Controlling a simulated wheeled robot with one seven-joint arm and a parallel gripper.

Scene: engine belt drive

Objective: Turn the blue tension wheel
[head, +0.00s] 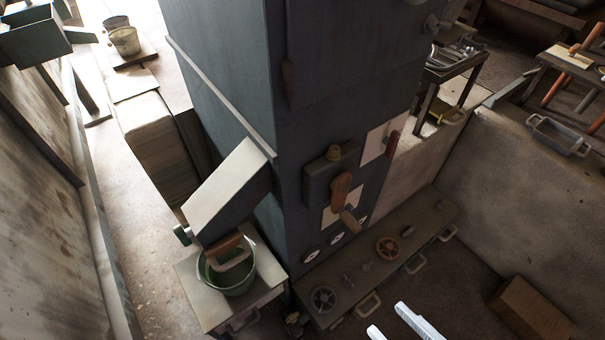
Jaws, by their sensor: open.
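My gripper (387,318) shows at the bottom edge, right of centre, as two white fingers held apart with nothing between them. A low dark bench (345,277) at the foot of the tall dark cabinet carries two spoked handwheels. The nearer one is a dark grey wheel (323,299), left of my gripper and apart from it. The farther one is an orange-brown wheel (387,249). No wheel looks clearly blue; I cannot tell whether the dark one is the tension wheel.
The tall dark cabinet (225,100) fills the middle, with an orange-brown lever (341,188) on its front. A green bucket (232,272) stands on a small table at left. A wooden block (532,308) lies at lower right.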

